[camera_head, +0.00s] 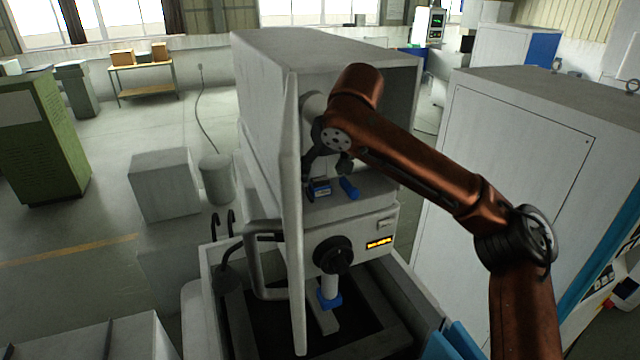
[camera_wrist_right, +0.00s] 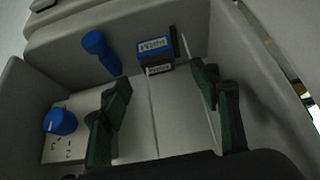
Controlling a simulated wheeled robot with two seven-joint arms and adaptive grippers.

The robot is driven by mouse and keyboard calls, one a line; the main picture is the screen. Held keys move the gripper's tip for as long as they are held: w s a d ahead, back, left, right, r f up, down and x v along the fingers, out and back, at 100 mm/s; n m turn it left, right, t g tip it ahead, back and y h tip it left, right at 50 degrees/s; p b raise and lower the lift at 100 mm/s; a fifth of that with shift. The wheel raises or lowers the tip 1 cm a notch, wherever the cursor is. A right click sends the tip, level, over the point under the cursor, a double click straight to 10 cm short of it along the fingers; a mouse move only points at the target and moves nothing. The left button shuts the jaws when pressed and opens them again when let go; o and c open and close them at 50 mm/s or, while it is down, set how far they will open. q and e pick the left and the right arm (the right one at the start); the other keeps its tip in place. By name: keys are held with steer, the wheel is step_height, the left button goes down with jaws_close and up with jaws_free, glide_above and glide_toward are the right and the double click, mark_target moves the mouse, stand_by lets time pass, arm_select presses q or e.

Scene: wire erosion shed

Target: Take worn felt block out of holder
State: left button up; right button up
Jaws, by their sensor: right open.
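In the right wrist view a small blue block-like part (camera_wrist_right: 155,46) with a white label sits at the back of a pale recess; it also shows in the head view (camera_head: 319,188). A small dark piece with a light label (camera_wrist_right: 158,69) is just below it, and a thin dark upright strip (camera_wrist_right: 175,42) stands at its right. I cannot tell which of these is the felt block and which the holder. My right gripper (camera_wrist_right: 165,95) is open and empty, its dark green fingers apart on either side, short of the labelled part. In the head view my right gripper (camera_head: 329,168) is inside the machine's opening. My left gripper is not in view.
A blue handle (camera_wrist_right: 97,46) stands left of the labelled part, and a blue knob (camera_wrist_right: 61,121) is on a pale plate. The recess wall (camera_wrist_right: 262,80) is close on the right. In the head view an upright pale panel (camera_head: 290,220) stands left of my right gripper.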

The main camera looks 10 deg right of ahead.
mark_target(321, 180)
steer(key=x, duration=0.1)
steer(key=p+x, duration=0.1)
steer(key=x, duration=0.1)
steer(key=shift+s+d+f+p, duration=0.1)
steer(key=shift+d+f+p, duration=0.15)
steer(key=shift+f, duration=0.2)
steer(key=shift+a+f, duration=0.1)
steer(key=shift+f, duration=0.1)
steer(key=shift+a, duration=0.1)
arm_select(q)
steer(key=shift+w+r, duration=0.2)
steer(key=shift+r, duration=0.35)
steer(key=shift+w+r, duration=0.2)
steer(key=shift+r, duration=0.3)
arm_select(e)
steer(key=c, duration=1.3)
